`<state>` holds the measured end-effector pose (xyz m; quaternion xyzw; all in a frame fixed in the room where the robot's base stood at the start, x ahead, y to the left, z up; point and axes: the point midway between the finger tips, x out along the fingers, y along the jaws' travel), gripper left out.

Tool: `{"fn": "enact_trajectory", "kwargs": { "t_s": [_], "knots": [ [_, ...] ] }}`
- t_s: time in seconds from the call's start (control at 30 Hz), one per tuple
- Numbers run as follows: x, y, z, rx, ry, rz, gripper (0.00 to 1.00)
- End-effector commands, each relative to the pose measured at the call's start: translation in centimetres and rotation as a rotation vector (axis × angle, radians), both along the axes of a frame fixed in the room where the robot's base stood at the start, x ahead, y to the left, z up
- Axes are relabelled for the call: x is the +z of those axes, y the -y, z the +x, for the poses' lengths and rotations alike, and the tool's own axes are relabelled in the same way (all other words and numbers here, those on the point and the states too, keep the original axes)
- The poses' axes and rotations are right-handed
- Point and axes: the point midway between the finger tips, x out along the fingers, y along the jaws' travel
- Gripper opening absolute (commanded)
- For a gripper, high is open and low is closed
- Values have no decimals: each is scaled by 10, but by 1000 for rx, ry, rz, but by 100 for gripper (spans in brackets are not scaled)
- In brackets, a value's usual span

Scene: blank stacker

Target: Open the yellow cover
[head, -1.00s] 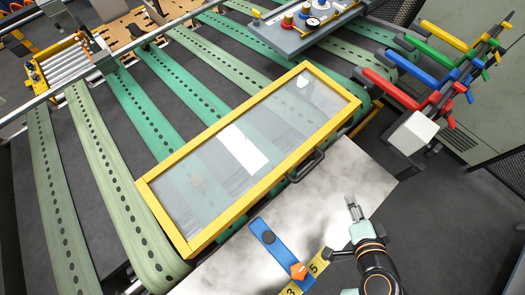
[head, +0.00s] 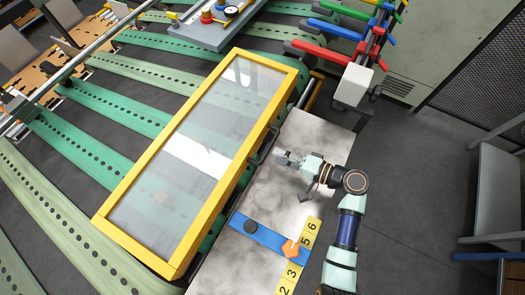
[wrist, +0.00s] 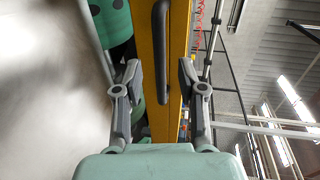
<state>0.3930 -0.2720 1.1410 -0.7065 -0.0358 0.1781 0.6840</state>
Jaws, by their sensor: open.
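The yellow cover (head: 233,170) is a long yellow frame with a clear panel, lying shut over the green belts in the head view. Its dark handle (head: 266,143) is on the right side, facing the grey plate. My gripper (head: 278,156) is just right of the handle, with its fingers pointing at it. In the wrist view the gripper (wrist: 160,72) is open, and the black handle (wrist: 161,45) shows in line with the gap between its fingers. The yellow edge (wrist: 175,60) is behind it. Neither finger visibly touches the handle.
A blue strip (head: 268,238) with an orange marker (head: 290,249) and a yellow numbered scale (head: 292,270) lie on the grey plate (head: 232,268) below my arm. Coloured levers (head: 325,52) stand at the top, above a white box (head: 353,86).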

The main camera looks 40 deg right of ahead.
Motion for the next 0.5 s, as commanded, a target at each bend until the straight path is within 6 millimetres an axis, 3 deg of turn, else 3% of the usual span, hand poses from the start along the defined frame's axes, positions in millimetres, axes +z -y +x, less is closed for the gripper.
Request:
{"fn": "enact_trajectory", "kwargs": {
  "t_s": [0.23, 0.5],
  "knots": [
    [-8, -14, 41, 4, -1, 0, 40],
    [-11, -16, 49, 0, -2, -2, 40]
  ]
}}
